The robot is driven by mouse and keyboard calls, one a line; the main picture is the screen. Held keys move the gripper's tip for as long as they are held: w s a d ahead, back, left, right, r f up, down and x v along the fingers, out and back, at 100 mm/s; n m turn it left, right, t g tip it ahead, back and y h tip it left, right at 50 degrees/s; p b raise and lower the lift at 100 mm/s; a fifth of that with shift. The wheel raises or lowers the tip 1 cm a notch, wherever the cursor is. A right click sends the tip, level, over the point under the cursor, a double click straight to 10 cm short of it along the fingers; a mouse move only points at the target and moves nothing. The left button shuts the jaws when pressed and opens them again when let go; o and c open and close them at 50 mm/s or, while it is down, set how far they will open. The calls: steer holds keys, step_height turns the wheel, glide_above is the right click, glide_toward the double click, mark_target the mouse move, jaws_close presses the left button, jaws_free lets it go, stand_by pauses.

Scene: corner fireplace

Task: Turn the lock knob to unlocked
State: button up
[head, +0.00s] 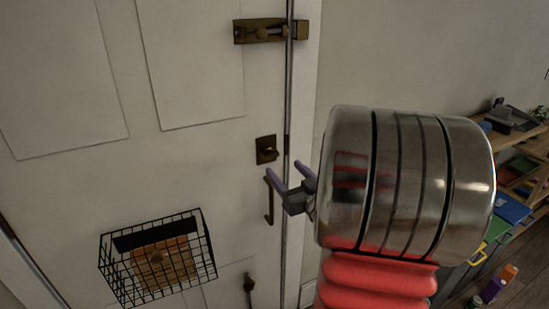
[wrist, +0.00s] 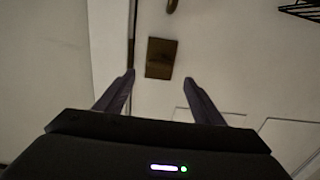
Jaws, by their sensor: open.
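The lock knob (head: 269,151) is a small dark piece on a square bronze plate near the door's right edge, above the pull handle. In the wrist view the plate (wrist: 161,58) shows as a dark square just beyond the fingertips; the knob's angle is too dark to tell there. My gripper (head: 283,168) is open, with its two purple-grey fingers pointing at the door just below and right of the plate in the head view. In the wrist view my gripper (wrist: 159,76) has the plate roughly centred between its fingertips. Nothing is held, and contact with the knob is not visible.
A brass slide bolt (head: 265,32) sits higher on the door. The dark pull handle (head: 269,203) is just below the lock. A black wire basket (head: 205,258) hangs on the door at lower left. Shelves (head: 515,135) stand at the far right.

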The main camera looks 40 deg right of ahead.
mark_target(273, 156)
steer(key=x, duration=0.8)
steer(key=shift+w+d, duration=0.15)
steer(key=shift+w, duration=0.2)
steer(key=shift+c, duration=0.3)
steer(key=c, duration=0.9)
steer(key=shift+d, duration=0.2)
steer(key=shift+c, duration=0.4)
steer(key=shift+a, duration=0.1)
